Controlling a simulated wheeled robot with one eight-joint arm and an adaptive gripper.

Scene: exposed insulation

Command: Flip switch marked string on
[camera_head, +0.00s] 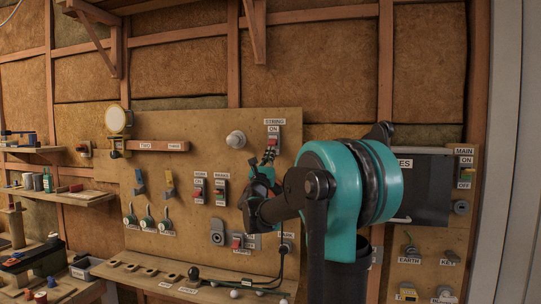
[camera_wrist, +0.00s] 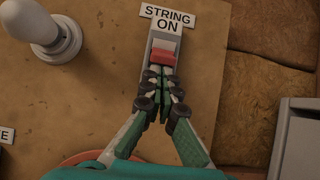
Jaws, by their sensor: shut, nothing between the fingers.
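The string switch (camera_wrist: 164,56) is at the upper middle of the wrist view, with a grey housing and a red-and-light rocker. A label (camera_wrist: 168,18) reading "STRING ON" is above it. In the head view the switch (camera_head: 273,137) is near the top right of the wooden panel, under its label. My gripper (camera_wrist: 159,72) is shut and empty, its fingertips at the lower edge of the red part. They seem to touch it, but contact is unclear. The fingertips cover the switch's lower part. In the head view my gripper (camera_head: 268,156) is just below the switch.
A white round knob (camera_wrist: 50,32) protrudes left of the switch. Other labelled switches (camera_head: 200,190) and levers (camera_head: 148,218) sit lower on the panel (camera_head: 215,135). A dark box (camera_head: 425,185) is mounted to the right, behind my arm. Bare panel surrounds the string switch.

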